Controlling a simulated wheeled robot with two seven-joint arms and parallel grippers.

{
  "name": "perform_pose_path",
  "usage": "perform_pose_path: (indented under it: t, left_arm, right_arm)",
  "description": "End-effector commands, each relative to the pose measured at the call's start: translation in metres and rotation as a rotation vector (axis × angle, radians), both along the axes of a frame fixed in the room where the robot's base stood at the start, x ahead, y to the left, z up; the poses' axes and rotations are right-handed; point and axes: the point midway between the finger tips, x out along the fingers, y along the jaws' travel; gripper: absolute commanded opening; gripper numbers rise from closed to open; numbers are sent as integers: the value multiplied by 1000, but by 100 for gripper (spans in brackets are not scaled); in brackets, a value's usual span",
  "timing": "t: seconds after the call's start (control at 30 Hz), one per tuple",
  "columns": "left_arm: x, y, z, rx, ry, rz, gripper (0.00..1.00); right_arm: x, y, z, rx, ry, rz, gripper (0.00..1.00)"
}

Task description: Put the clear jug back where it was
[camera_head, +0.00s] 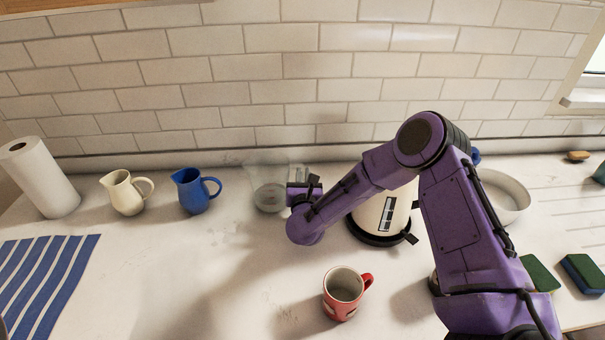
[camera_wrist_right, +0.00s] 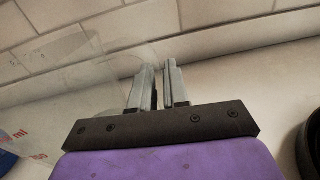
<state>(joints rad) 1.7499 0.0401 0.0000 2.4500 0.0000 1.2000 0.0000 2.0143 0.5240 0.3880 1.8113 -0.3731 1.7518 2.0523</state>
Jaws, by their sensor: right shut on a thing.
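The clear jug (camera_head: 268,192) stands at the back of the counter, near the tiled wall, and looks upright. In the right wrist view its see-through side with red measuring marks (camera_wrist_right: 24,134) fills the left. My right gripper (camera_head: 296,178) is at the jug's right side, with its fingers nearly together. In the right wrist view the fingers (camera_wrist_right: 157,88) are shut on the clear jug, apparently at its handle, which is hard to make out. Whether the jug's base touches the counter is hard to tell. My left gripper is not in view.
A blue jug (camera_head: 193,191) and a cream jug (camera_head: 125,193) stand to the left, near a paper roll (camera_head: 42,178). A white kettle-like container (camera_head: 376,216) is behind my right arm. A red mug (camera_head: 342,293) stands in front.

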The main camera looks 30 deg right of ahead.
Motion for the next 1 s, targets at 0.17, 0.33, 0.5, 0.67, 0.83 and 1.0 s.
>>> perform_pose_path:
  t: [0.17, 0.33, 0.5, 0.67, 0.83, 1.0]
  left_arm:
    - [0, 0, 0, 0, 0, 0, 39]
    - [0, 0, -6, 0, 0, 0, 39]
    - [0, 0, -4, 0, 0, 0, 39]
    - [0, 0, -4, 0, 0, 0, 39]
    - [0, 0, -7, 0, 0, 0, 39]
    - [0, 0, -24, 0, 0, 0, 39]
  right_arm:
    - [1, 0, 1, 1, -4, 0, 0]
    - [1, 0, -3, 2, -5, -1, 0]
    - [0, 0, -3, 0, -1, -1, 40]
    - [0, 0, -3, 0, -1, -1, 40]
    - [-7, 5, -3, 2, -1, 1, 40]
    - [-39, 22, -4, 2, -1, 2, 40]
